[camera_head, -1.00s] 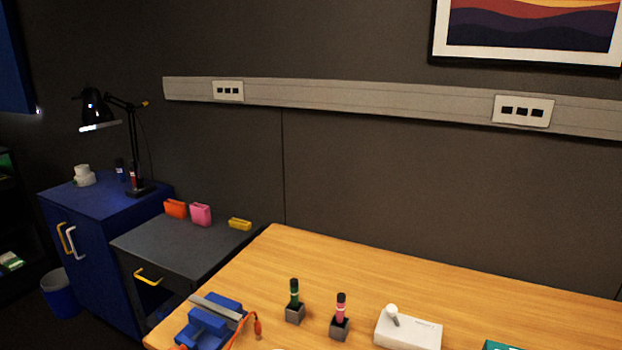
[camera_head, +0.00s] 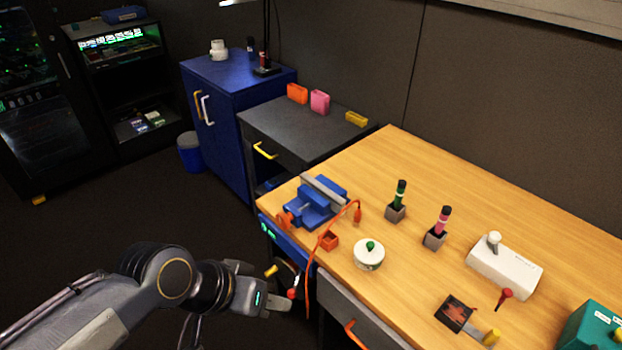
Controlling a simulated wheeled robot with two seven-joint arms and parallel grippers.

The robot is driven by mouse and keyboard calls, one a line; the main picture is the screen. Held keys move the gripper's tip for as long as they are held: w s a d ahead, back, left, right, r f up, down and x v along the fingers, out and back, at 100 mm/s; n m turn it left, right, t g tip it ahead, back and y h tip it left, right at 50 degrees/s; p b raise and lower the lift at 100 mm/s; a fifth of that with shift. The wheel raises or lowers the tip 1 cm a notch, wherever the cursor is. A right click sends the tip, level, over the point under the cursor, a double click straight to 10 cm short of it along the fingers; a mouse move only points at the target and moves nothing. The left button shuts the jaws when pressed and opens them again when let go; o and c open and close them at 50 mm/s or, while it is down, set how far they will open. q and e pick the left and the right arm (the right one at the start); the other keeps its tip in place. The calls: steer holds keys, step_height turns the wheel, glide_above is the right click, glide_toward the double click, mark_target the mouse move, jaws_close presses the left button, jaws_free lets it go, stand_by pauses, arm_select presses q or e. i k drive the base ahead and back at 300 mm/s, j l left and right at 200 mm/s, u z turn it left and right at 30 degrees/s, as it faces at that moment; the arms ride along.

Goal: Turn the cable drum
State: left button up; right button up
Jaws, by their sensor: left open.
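My left gripper (camera_head: 270,284) reaches in from the lower left, in front of the workbench's left end. It is open, its fingers apart, and I see nothing held in it. Just past its fingertips, below the bench top, is a partly hidden round, curved part with a red knob (camera_head: 292,293); this may be the cable drum, but I cannot tell for sure. A yellow handle end (camera_head: 271,271) shows close by. Whether the fingers touch either is unclear. An orange cable (camera_head: 311,280) hangs over the bench edge beside it. My right gripper is not in view.
On the wooden bench (camera_head: 400,152) are a blue vise (camera_head: 318,204), a white round piece with a green knob (camera_head: 369,256), two bottles in grey blocks, a white joystick box (camera_head: 503,268) and a teal box (camera_head: 592,328). A blue cabinet (camera_head: 230,120) stands behind.

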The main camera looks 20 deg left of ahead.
mark_target(286, 270)
steer(key=k+j, duration=0.15)
steer(key=j, duration=0.15)
steer(key=k+j+u, duration=0.1)
steer(key=k+j, duration=0.25)
steer(key=j, duration=0.3)
steer(key=k+j+u, duration=0.1)
steer(key=j, duration=0.2)
steer(key=k+j, duration=0.2)
steer(key=j, duration=0.15)
steer(key=u, duration=0.05)
